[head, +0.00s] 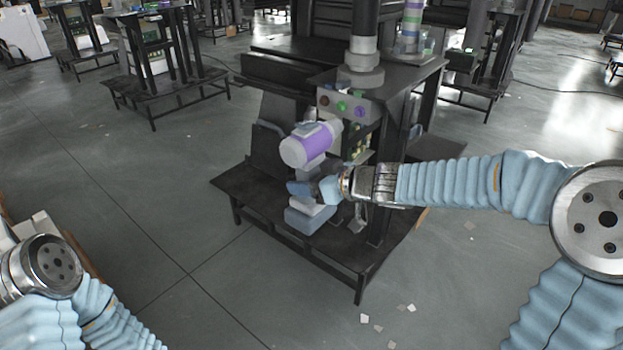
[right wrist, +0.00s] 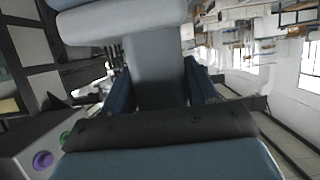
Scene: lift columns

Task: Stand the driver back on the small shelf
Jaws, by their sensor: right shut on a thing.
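The driver, with a purple and white body (head: 308,148) and a blue-grey foot (head: 310,217), is upright in the head view, in front of the dark workstation. My right gripper (head: 316,188) is shut on its grip.
A control box with red, green and purple buttons (head: 342,106) is just behind the driver.

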